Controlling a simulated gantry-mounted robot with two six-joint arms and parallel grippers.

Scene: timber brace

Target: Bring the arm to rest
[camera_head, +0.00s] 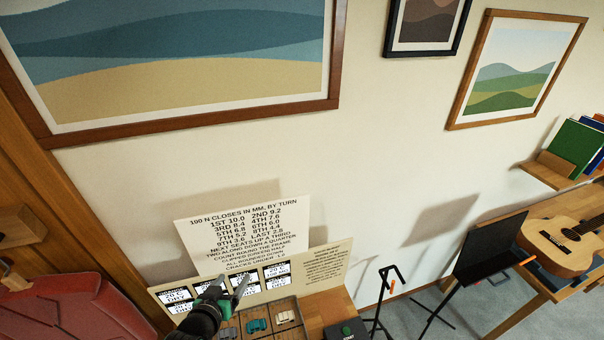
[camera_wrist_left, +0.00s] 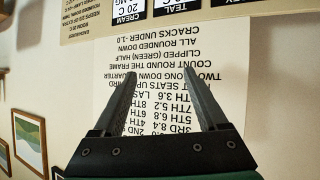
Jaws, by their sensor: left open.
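The card (camera_head: 240,228) stands against the wall above the board in the head view. My right gripper is not in view.
A black stand (camera_head: 383,295), a music stand (camera_head: 488,250) and a guitar (camera_head: 562,245) are at right. A red padded surface (camera_head: 70,300) is at lower left.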

